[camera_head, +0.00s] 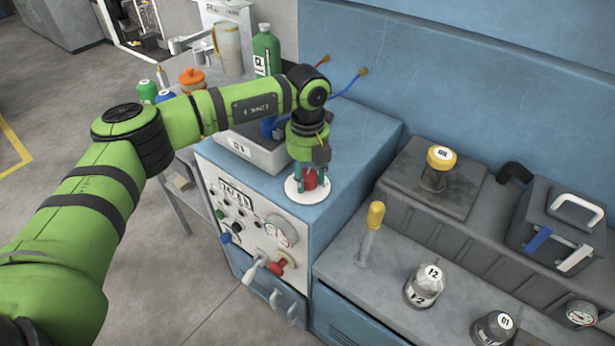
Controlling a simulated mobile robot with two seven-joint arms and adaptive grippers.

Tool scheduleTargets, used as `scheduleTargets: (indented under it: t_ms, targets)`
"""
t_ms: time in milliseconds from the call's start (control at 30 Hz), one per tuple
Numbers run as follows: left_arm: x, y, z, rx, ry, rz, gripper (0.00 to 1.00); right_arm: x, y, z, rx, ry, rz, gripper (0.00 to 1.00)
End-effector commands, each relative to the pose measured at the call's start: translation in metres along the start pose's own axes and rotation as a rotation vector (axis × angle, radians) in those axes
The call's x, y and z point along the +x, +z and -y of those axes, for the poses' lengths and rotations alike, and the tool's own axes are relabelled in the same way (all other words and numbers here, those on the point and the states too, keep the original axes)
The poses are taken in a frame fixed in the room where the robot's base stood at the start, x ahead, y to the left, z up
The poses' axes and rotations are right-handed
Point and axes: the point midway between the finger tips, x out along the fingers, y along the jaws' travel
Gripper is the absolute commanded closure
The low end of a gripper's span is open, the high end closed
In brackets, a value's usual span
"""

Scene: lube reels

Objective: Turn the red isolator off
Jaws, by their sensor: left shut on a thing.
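The red isolator (310,178) is a red knob on a round white plate (296,196), on top of the blue cabinet near its front edge. My left gripper (311,186) points down over it, with its teal fingers around the red knob, shut on it. The fingers and wrist partly hide the knob, so I cannot tell which way it is turned. My right gripper is out of view.
The cabinet's front panel holds a gauge (281,231), small knobs and a red lever (283,264). A grey tray (258,150) and a green bottle (266,50) are behind. Grey tank units with a yellow cap (441,157) and a yellow-topped stick (373,222) stand to the right.

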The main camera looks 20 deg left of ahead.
Motion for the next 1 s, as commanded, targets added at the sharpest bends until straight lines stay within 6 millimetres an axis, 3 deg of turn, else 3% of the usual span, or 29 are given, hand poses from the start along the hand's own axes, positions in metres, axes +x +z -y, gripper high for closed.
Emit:
scheduleTargets:
  t_ms: [500, 1000]
  targets:
    - [0.0001, 0.0005, -0.0001, -0.341, -0.001, 0.001, 0.88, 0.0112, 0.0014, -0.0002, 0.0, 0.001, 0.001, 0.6]
    - [-0.0004, 0.0006, -0.0004, -0.407, 0.0, 0.001, 0.88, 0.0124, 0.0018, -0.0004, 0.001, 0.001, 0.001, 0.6]
